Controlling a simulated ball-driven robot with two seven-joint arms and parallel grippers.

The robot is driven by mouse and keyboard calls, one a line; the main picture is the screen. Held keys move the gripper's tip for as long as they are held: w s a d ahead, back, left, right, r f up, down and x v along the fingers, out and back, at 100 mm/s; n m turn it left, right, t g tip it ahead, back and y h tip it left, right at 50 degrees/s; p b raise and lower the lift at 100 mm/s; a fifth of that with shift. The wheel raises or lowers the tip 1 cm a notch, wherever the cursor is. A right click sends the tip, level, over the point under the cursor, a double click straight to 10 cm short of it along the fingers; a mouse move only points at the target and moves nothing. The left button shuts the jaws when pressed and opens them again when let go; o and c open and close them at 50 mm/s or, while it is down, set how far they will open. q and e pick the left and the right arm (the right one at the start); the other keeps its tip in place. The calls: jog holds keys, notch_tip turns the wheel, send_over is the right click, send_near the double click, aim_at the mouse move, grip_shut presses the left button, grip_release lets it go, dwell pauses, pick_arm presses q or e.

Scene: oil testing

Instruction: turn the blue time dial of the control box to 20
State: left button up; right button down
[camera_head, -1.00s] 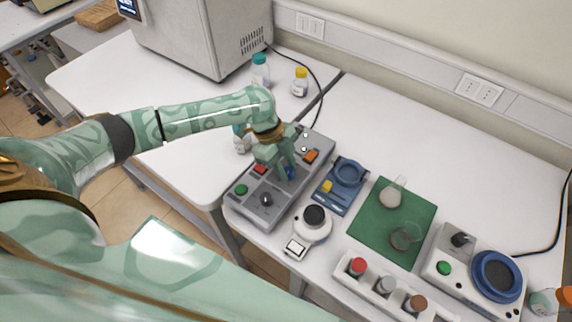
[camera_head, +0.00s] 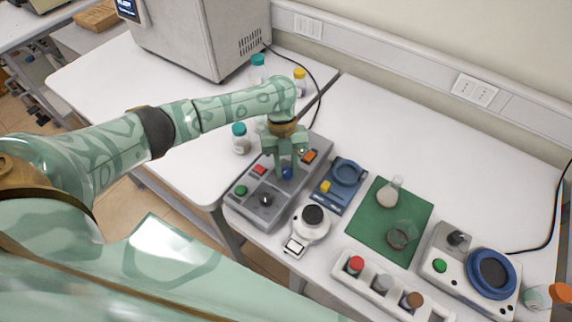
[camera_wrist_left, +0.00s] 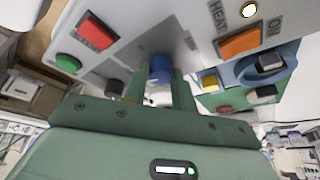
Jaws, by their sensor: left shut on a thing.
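The grey control box (camera_head: 250,205) stands at the middle of the table, with red, green and orange buttons and a black knob. Its blue time dial (camera_head: 288,174) is partly hidden by my left gripper (camera_head: 287,168) in the head view. In the left wrist view the blue dial (camera_wrist_left: 161,68) sits between the two green fingers of my left gripper (camera_wrist_left: 161,85), which is shut on it. The number the dial points to cannot be read. My right gripper is not in view.
A blue-ringed device (camera_head: 347,174) and a white round device (camera_head: 313,217) stand right of the box. A green mat (camera_head: 378,235) holds glass flasks. A cable runs behind.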

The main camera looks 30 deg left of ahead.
pick_arm(q)
jog(key=shift+m, duration=0.6)
jog(key=o, duration=1)
jog(key=p+v, duration=0.1)
jog(key=v, duration=1)
jog(key=p+v, duration=0.1)
jog(key=v, duration=0.4)
jog(key=shift+w+d+r+p, duration=0.2)
jog(key=shift+d+p, duration=0.05)
jog(key=shift+p, duration=0.05)
jog(key=shift+f, duration=0.1)
